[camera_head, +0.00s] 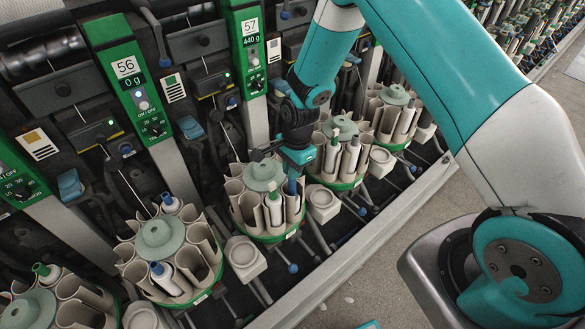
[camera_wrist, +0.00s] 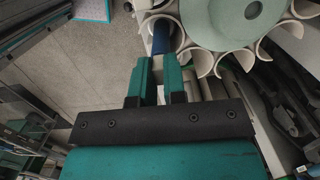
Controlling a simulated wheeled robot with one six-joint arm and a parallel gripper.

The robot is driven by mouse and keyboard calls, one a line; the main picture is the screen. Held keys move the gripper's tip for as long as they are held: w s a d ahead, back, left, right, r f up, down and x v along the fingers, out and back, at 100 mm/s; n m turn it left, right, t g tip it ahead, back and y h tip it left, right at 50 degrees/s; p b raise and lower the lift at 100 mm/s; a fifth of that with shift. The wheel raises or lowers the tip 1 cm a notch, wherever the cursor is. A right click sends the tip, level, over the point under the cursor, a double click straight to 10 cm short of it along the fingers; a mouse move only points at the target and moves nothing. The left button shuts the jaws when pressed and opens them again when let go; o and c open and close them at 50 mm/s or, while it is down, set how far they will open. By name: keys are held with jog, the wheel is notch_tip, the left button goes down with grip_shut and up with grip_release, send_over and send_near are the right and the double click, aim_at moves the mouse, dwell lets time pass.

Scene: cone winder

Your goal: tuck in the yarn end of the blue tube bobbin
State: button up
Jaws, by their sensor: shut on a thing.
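The blue tube bobbin (camera_head: 292,187) stands in a front pocket of the round magazine (camera_head: 240,206) below the 57 unit. My gripper (camera_head: 297,160) is directly over it, pointing down. In the wrist view, the blue tube (camera_wrist: 161,38) shows at the fingertips of my gripper (camera_wrist: 157,62), with one finger on each side. The fingers are shut on its upper end, with the tube's width between them. Its lower part is hidden by the pocket wall. I cannot make out its yarn end.
Neighbouring magazines stand close on both sides, one at the left (camera_head: 158,240) and one at the right (camera_head: 337,130). The magazine's green centre disc (camera_head: 264,172) is beside my gripper. A pale rail (camera_head: 335,265) runs along the front, with open floor (camera_head: 350,300) beyond it.

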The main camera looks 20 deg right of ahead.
jog(key=shift+f, duration=0.1)
dwell(0.3)
jog(key=o, duration=1.2)
jog(key=shift+r+p, duration=2.4)
jog(key=shift+r, duration=1.1)
